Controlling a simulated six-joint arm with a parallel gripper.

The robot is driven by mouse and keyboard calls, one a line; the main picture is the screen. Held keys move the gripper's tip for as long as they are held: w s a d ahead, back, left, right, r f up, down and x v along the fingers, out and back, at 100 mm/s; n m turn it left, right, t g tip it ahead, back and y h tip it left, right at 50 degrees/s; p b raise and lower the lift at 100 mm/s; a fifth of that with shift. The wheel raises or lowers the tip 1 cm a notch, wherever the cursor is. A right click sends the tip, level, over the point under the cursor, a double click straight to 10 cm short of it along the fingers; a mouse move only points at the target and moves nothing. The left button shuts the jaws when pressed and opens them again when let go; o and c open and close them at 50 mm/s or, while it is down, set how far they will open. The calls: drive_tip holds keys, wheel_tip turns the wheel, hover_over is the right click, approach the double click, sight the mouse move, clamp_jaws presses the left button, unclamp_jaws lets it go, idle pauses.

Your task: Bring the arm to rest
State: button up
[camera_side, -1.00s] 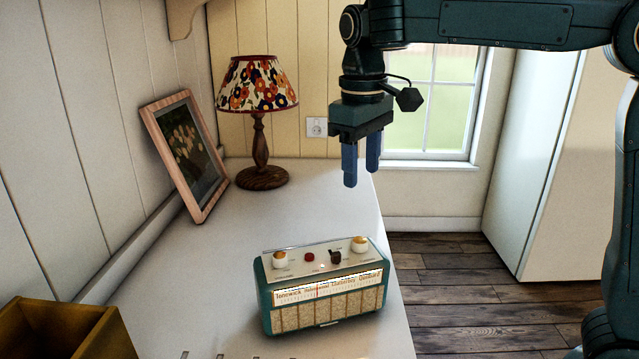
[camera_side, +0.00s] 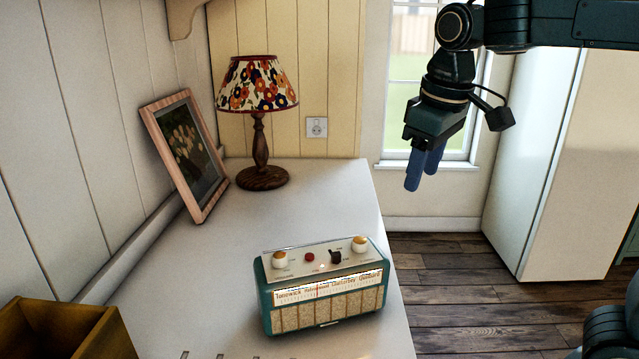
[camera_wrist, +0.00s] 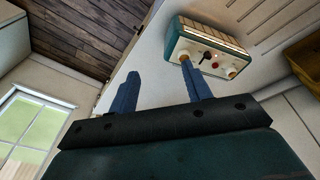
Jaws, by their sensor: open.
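My gripper (camera_side: 425,168) hangs at the upper right in the side view, in front of the window and beyond the counter's right edge. Its blue fingers point down and slightly left, with nothing between them. In the wrist view my gripper (camera_wrist: 160,90) shows two blue fingers spread apart and empty. The teal radio (camera_side: 322,290) stands on the white counter (camera_side: 200,275), well below and left of my gripper. The radio also shows beyond the fingers in the wrist view (camera_wrist: 205,45).
A lamp with a floral shade (camera_side: 257,85) and a leaning picture frame (camera_side: 186,155) stand at the counter's back left. A yellow-brown box (camera_side: 70,330) is at the front left. A white cabinet (camera_side: 560,160) stands at the right. The floor (camera_side: 470,300) between is clear.

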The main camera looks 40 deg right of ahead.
drive_tip(key=s+f+t, duration=0.1)
drive_tip(key=s+f, duration=0.2)
drive_tip(key=s, duration=0.3)
drive_tip(key=s+d+f+m+t, duration=0.1)
drive_tip(key=s+f+t, duration=0.1)
drive_tip(key=s+f, duration=0.2)
drive_tip(key=s, duration=0.3)
drive_tip(key=shift+s+f+y, duration=0.15)
drive_tip(key=shift+s+y, duration=0.1)
drive_tip(key=shift+y, duration=0.15)
drive_tip(key=shift+c, duration=0.3)
